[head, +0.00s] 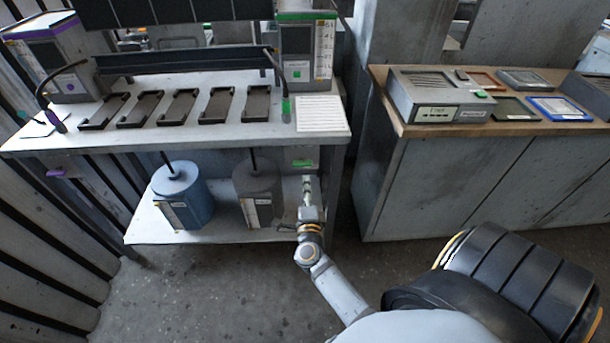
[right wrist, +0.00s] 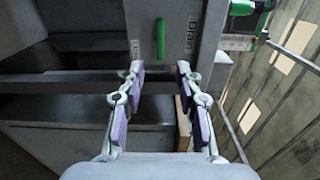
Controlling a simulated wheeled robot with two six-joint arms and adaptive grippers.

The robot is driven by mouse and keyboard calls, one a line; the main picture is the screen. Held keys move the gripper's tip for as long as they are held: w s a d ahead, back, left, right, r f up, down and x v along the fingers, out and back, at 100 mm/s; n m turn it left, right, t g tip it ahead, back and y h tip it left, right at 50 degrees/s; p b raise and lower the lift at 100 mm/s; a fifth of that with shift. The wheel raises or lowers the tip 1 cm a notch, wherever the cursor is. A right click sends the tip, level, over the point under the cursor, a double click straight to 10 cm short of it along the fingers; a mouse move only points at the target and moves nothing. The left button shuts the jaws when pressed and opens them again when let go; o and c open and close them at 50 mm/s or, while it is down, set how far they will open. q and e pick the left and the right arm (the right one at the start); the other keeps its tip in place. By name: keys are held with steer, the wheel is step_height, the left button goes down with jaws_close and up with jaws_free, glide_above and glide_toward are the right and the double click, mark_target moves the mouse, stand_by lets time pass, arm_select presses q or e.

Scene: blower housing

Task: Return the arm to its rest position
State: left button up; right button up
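My right arm reaches forward from the bottom of the head view. Its gripper (head: 308,186) is at the right end of the bench's lower shelf, just in front of a grey box (head: 299,154) with a green handle. In the right wrist view the two fingers of the gripper (right wrist: 160,80) stand wide apart with nothing between them. Beyond the fingertips is the upright green handle (right wrist: 160,40) on the grey box face, beside a label reading "Drain". The fingers look clear of the handle. My left gripper is not in view.
The bench (head: 222,138) carries several black trays and a white sheet (head: 320,114). A blue canister (head: 183,196) and a dark grey canister (head: 257,192) stand on its lower shelf. A wooden-topped cabinet (head: 420,130) stands at right. Open floor (head: 200,290) lies in front.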

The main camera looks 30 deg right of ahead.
steer(key=v, duration=0.2)
steer(key=shift+s+a, duration=0.15)
steer(key=shift+s, duration=0.15)
steer(key=s+a+f+n+g+y+p, duration=0.1)
steer(key=s+a+f+n+y, duration=0.15)
steer(key=f+n, duration=0.4)
steer(key=s+a+f+n+g+y+p, duration=0.2)
steer(key=s+f+n+y, duration=0.15)
steer(key=f, duration=0.55)
steer(key=s+a+f+n+g+y+p, duration=0.1)
steer(key=s+a+f+n+y, duration=0.15)
steer(key=f+n, duration=0.4)
steer(key=s+d+f+n+g+p, duration=0.1)
steer(key=s+f+n+g, duration=0.3)
steer(key=s+f, duration=0.4)
steer(key=s+d+f+n+g+p, duration=0.1)
steer(key=s+d+f+n+g, duration=0.2)
steer(key=s, duration=1.8)
step_height(320, 180, down, 5)
steer(key=n+g, duration=0.1)
steer(key=g, duration=0.2)
steer(key=shift+s+p, duration=0.4)
steer(key=shift+d, duration=0.15)
